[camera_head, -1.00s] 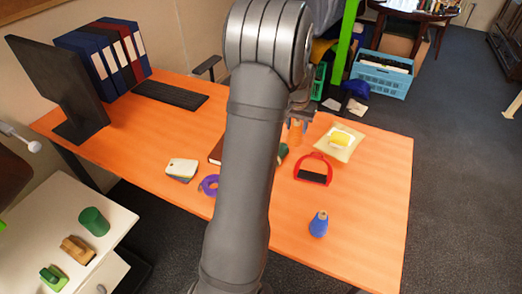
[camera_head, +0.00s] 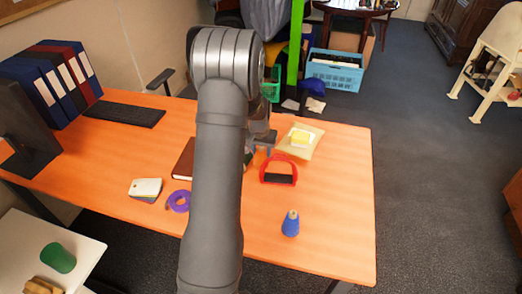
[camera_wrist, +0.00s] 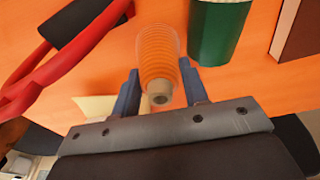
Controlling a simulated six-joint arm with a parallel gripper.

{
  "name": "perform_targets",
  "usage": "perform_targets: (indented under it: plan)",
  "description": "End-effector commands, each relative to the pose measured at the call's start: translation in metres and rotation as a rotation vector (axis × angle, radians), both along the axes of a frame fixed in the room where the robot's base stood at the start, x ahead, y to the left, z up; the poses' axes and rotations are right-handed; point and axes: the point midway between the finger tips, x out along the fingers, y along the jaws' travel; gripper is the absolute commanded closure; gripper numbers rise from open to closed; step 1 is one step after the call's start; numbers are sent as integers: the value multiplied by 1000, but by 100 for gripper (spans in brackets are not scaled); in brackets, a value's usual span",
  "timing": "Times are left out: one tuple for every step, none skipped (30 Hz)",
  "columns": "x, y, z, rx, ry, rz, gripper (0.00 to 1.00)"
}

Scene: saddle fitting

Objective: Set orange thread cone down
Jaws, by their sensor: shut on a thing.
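The orange thread cone (camera_wrist: 158,55), ribbed and narrowing to a small grey tip, is between the two blue fingers of my gripper (camera_wrist: 161,92) in the wrist view. My gripper is shut on it near the narrow end, and the wide end points toward the orange desk (camera_wrist: 110,60). I cannot tell whether the cone touches the desk. In the head view my gripper (camera_head: 262,142) is over the desk, just behind and left of the red stirrup (camera_head: 278,170); my arm hides most of it and the cone is not clear there.
A green cylinder (camera_wrist: 218,30) stands close beside the cone, with a brown book (camera_wrist: 300,30) beyond. Purple tape (camera_head: 178,201) lies left.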

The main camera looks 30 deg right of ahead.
Motion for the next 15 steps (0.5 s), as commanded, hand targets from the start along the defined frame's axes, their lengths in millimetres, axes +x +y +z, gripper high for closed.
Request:
perform_targets:
  plan:
    - [0, 0, 0, 0, 0, 0, 84]
    - [0, 0, 0, 0, 0, 0, 84]
    - [0, 0, 0, 0, 0, 0, 84]
    - [0, 0, -1, 0, 0, 0, 84]
    - [0, 0, -2, 0, 0, 0, 84]
    - [0, 0, -3, 0, 0, 0, 84]
    - [0, 0, -3, 0, 0, 0, 54]
    - [0, 0, -3, 0, 0, 0, 48]
    - [0, 0, -3, 0, 0, 0, 40]
    - [0, 0, -3, 0, 0, 0, 38]
    - [0, 0, -3, 0, 0, 0, 38]
    - [0, 0, -3, 0, 0, 0, 38]
    - [0, 0, -3, 0, 0, 0, 38]
    - [0, 0, -3, 0, 0, 0, 38]
    - [0, 0, -3, 0, 0, 0, 38]
